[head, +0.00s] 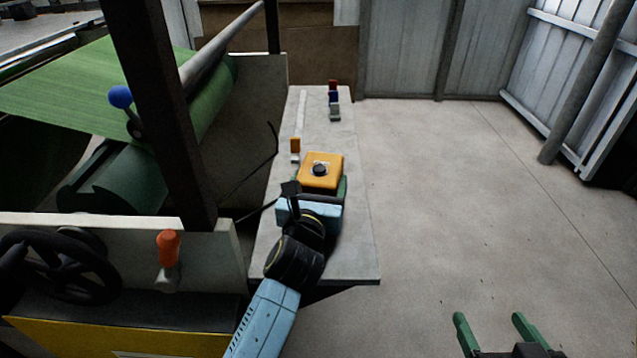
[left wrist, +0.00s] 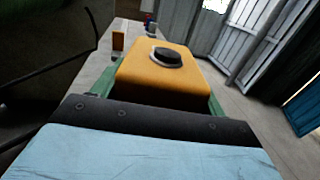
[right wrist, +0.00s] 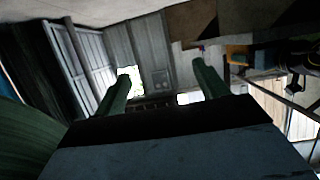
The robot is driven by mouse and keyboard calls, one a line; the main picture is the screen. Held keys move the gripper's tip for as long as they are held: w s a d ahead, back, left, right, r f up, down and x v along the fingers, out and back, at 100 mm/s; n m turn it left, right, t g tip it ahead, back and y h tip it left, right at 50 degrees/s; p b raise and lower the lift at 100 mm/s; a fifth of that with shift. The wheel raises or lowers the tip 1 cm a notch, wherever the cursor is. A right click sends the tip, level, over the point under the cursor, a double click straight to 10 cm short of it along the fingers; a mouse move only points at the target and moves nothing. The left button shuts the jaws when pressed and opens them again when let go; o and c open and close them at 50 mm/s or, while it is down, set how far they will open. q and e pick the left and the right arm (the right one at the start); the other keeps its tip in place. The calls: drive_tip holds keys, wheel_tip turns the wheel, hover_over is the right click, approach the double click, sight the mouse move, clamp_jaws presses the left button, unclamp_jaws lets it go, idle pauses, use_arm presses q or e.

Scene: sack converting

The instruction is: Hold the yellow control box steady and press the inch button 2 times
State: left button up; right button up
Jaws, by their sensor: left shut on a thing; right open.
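The yellow control box (head: 321,165) sits on a narrow grey bench, with a round black button (head: 320,170) on its top face. The box (left wrist: 158,78) and button (left wrist: 164,56) also show in the left wrist view. My left gripper (head: 320,184) is shut on the box, its green fingers along the box's sides. My right gripper (head: 488,325) is open and empty, low over the floor at the lower right, well apart from the box. Its two green fingers show in the right wrist view (right wrist: 158,85), with nothing between them.
The grey bench (head: 350,230) has a small orange-topped item (head: 295,148) left of the box and small red, blue and grey items (head: 334,100) at its far end. A machine with green sheet (head: 80,85) and a dark post stand left. Open floor (head: 460,190) lies right.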

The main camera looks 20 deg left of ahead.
clamp_jaws()
idle(0.3)
idle(1.3)
